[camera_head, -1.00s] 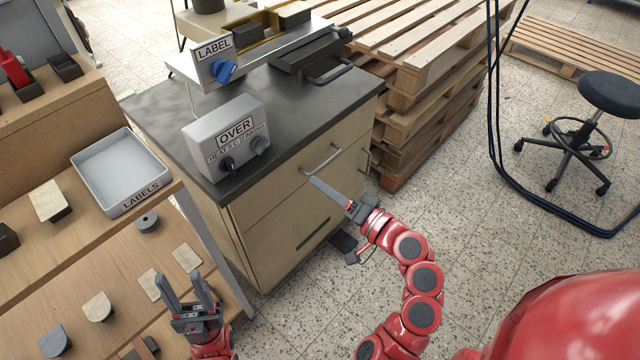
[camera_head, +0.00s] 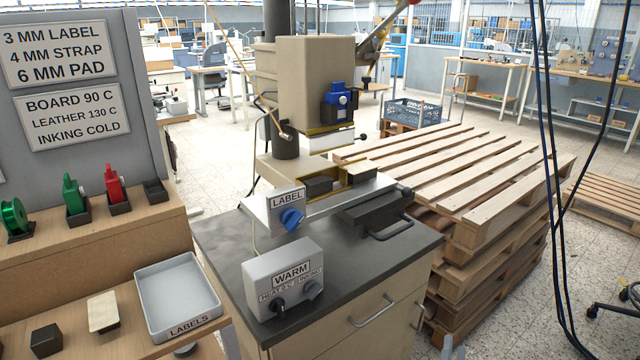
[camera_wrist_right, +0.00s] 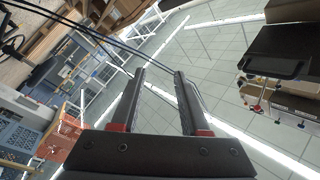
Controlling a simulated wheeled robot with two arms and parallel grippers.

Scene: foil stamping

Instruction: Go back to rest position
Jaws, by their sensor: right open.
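My right gripper (camera_wrist_right: 160,78) is open in the right wrist view, with two dark fingers apart and nothing between them. In the head view only a small grey piece of the right gripper (camera_head: 449,346) shows at the bottom edge, in front of the cabinet's right side. My left gripper is outside the head view. The stamping press (camera_head: 315,85) stands on the dark-topped cabinet (camera_head: 222,248). The grey control box (camera_head: 283,262) in front of it reads WARM. The blue knob by the LABEL sign (camera_head: 287,199) is at the slide.
A grey LABELS tray (camera_head: 212,322) sits on the wooden bench at left. Stacked pallets (camera_head: 480,235) rise right of the cabinet. Black cables (camera_head: 553,200) hang at right, with tiled floor around them.

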